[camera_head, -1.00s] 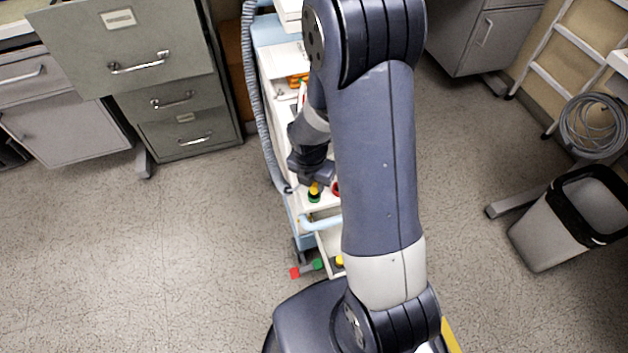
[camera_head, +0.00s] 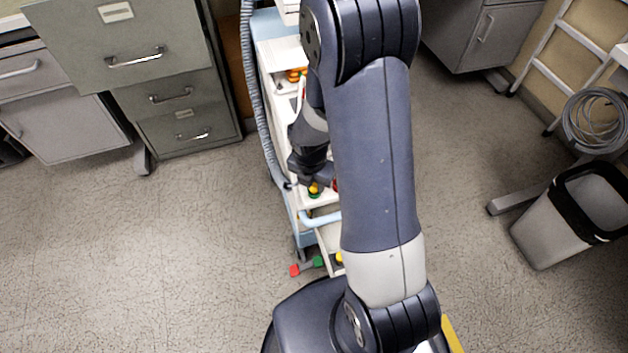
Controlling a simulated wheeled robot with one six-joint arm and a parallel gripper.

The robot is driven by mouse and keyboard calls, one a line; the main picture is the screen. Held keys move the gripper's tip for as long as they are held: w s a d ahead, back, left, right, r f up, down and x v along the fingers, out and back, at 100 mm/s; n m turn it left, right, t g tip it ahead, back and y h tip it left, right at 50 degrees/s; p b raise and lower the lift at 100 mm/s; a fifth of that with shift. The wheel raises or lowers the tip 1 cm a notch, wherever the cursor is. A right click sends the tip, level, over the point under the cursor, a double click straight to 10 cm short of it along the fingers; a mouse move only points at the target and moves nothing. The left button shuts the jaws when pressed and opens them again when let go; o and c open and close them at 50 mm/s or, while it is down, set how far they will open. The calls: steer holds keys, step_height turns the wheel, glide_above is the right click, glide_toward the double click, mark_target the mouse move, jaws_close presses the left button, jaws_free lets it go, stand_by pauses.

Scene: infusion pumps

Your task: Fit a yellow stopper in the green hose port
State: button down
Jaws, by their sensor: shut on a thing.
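My gripper (camera_head: 315,179) is shut on a small yellow stopper (camera_head: 314,188) over the narrow white and light-blue cart. The stopper is right at the green port (camera_head: 314,194), just above it or in its mouth. From this height I cannot tell how deep it sits. The tips of the fingers are small and partly hidden by my wrist. Another yellow piece (camera_head: 339,257) lies in the lower drawer of the cart, partly behind my arm.
Open floor lies to the left; a bin (camera_head: 575,225) stands right.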

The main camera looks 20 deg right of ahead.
steer(key=shift+s+f+b, duration=0.2)
steer(key=shift+f+b, duration=0.2)
steer(key=shift+f, duration=0.35)
steer(key=c, duration=1.1)
jaws_free()
steer(key=shift+s+f, duration=0.1)
steer(key=shift+o, duration=0.2)
step_height(320, 180, up, 12)
steer(key=a+p, duration=0.1)
steer(key=p, duration=0.2)
steer(key=shift+a, duration=0.15)
steer(key=shift+s+f, duration=0.1)
steer(key=f+b, duration=0.1)
steer(key=f, duration=0.2)
steer(key=d+f+b, duration=0.1)
steer(key=f, duration=0.3)
steer(key=f+b, duration=0.1)
steer(key=f, duration=0.3)
steer(key=shift+w+d+f, duration=0.15)
steer(key=shift+w+f, duration=0.05)
steer(key=shift+w, duration=0.2)
steer(key=shift+r, duration=0.3)
